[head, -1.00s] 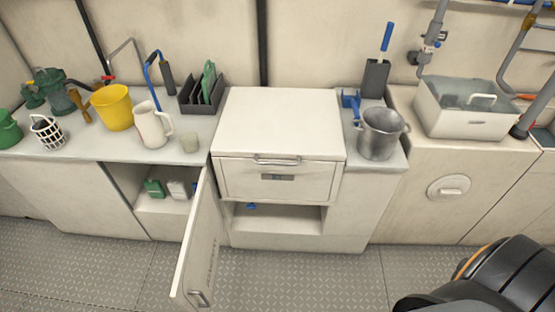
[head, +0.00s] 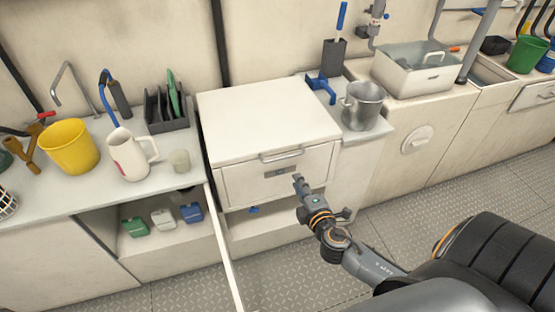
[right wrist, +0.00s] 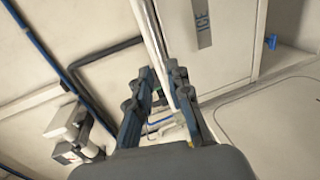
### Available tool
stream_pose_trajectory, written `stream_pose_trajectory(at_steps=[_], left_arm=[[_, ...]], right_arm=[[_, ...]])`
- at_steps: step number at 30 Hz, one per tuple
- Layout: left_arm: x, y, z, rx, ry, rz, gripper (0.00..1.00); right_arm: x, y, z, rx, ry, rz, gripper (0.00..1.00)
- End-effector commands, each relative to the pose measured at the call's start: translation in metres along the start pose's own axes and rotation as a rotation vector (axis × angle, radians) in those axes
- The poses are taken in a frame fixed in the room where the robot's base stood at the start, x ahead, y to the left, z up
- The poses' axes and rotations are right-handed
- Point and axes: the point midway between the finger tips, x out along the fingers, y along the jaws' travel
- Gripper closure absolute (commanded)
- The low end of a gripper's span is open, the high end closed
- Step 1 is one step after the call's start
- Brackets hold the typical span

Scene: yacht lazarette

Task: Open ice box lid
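The white ice box (head: 230,188) stands in the counter with its flat lid (head: 265,115) shut. A bar handle (head: 281,156) runs along the lid's front edge, above a small label plate (head: 281,171). My right gripper (head: 298,181) is in front of the box's front face, a little below and right of the handle. In the right wrist view the two fingers (right wrist: 160,70) stand apart, and a pale bar (right wrist: 150,30), probably the handle or lid edge, passes by their tips. The ICE label (right wrist: 202,22) shows there too. My left gripper is out of view.
An open cabinet door (head: 222,250) stands out left of the box. A metal bucket (head: 362,106) and blue fitting (head: 321,88) are right of the lid. The lid's top is clear.

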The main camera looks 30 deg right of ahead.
Motion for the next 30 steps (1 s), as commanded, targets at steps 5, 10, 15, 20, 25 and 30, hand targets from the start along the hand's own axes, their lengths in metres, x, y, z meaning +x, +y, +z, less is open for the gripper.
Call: stream_pose_trajectory(at_steps=[5, 10, 15, 20, 25, 30], left_arm=[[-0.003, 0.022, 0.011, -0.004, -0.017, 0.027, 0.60], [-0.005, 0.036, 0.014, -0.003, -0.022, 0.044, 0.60], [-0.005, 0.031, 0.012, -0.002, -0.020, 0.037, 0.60], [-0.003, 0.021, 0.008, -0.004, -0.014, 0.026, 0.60], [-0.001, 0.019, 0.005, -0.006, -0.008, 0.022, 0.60], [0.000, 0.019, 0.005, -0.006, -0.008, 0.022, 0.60]], right_arm=[[0.015, 0.007, -0.001, -0.009, 0.002, 0.014, 0.81], [0.049, 0.007, -0.001, -0.007, 0.001, 0.014, 0.81], [0.086, 0.007, -0.001, -0.006, 0.001, 0.013, 0.81], [0.114, 0.007, -0.001, -0.006, 0.001, 0.012, 0.81], [0.132, 0.005, -0.002, -0.006, 0.002, 0.010, 0.81], [0.138, 0.006, -0.002, -0.004, 0.003, 0.009, 0.81]])
